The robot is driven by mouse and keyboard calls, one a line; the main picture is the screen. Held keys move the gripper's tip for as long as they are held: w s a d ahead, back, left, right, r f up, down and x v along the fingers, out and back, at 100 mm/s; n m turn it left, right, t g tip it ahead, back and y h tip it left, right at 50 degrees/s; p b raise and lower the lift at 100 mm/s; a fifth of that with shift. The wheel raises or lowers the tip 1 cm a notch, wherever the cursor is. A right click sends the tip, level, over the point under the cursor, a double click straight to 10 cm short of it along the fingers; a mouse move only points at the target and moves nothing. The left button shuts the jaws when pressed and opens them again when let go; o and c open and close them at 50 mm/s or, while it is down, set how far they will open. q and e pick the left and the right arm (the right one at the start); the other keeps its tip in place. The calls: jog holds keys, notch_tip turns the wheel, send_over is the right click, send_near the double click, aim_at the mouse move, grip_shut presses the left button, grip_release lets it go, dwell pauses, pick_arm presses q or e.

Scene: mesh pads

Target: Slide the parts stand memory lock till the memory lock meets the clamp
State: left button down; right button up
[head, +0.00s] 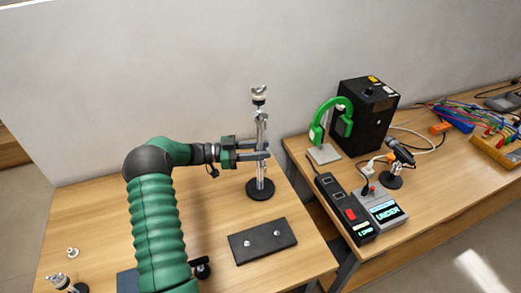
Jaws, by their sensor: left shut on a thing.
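The parts stand has a round black base (260,189) and an upright silver post (261,173) on the left table. A clamp (258,95) with a silver top and a dark band sits at the post's top. My left gripper (267,150) comes in from the left, level, and is shut at the post about mid-height. The memory lock seems to be between its fingers, which hide most of it. My right gripper is not in view.
A dark plate (262,241) with two silver knobs lies in front of the stand. A small silver part (72,252) lies at the left. A gap separates the right table, which holds a green-armed device (330,125), a black box (366,115) and a power strip (345,208).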

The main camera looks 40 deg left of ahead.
pick_arm(q)
jog(key=shift+a, duration=0.2)
jog(key=shift+f+b, duration=0.5)
jog(key=shift+f, duration=0.45)
jog(key=shift+s+r, duration=0.1)
jog(key=shift+s, duration=0.05)
jog(key=c, duration=1.3)
grip_release()
jog(key=o, duration=0.4)
jog(key=shift+a, duration=0.15)
jog(key=shift+c, duration=0.2)
